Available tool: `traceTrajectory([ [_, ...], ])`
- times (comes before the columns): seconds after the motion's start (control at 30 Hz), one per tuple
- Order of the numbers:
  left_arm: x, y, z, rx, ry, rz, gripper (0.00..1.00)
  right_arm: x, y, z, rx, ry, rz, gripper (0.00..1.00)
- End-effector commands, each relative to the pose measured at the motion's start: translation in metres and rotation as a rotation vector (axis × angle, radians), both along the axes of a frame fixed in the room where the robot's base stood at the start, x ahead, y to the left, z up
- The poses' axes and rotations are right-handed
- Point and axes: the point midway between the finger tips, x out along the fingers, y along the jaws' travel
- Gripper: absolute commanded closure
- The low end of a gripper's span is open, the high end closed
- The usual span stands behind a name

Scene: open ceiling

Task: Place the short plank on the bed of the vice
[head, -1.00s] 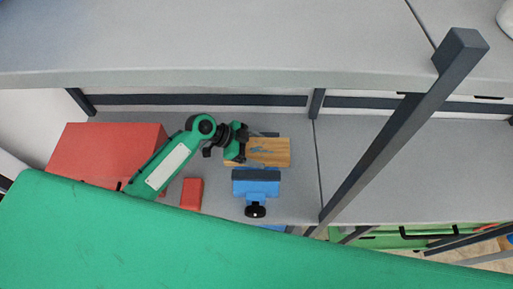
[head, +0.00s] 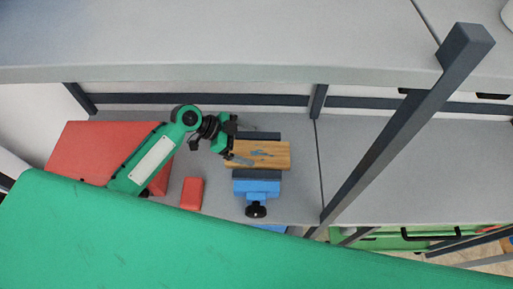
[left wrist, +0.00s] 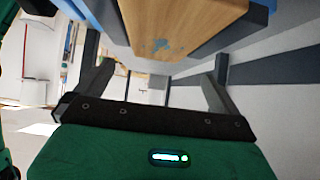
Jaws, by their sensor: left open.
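The short plank (head: 265,155) is light wood with blue-grey marks. In the head view it lies across the blue vice (head: 257,188), between its dark front and rear jaws; whether it rests flat on the bed is hidden. My left gripper (head: 236,155) is at the plank's left end. It is open, with nothing between its fingers. In the left wrist view the plank (left wrist: 185,18) shows at the top, beyond the spread fingers of my left gripper (left wrist: 155,78). Part of the vice (left wrist: 90,12) shows beside it. My right gripper is out of view.
A large red box (head: 90,150) and a small red block (head: 192,193) are left of the vice on the grey worktop (head: 300,205). A grey shelf (head: 200,45) and a slanted dark post (head: 410,120) are close by. The worktop right of the vice is clear.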

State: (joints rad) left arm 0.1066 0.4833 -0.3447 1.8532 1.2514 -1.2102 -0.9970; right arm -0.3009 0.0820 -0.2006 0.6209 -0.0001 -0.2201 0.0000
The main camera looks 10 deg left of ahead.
Motion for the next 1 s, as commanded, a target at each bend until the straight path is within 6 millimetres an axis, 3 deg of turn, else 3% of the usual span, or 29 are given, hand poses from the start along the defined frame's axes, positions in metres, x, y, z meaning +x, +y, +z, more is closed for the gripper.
traceTrajectory([
  [0.2, -0.007, 0.035, 0.023, 0.005, -0.003, -0.001, 0.0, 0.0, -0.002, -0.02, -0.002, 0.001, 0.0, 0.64],
  [0.4, -0.011, 0.055, 0.04, 0.003, -0.002, 0.0, 0.0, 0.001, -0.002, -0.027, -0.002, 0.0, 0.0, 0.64],
  [1.0, -0.013, 0.06, 0.047, 0.001, 0.0, -0.001, 0.0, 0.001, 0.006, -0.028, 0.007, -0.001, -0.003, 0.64],
])
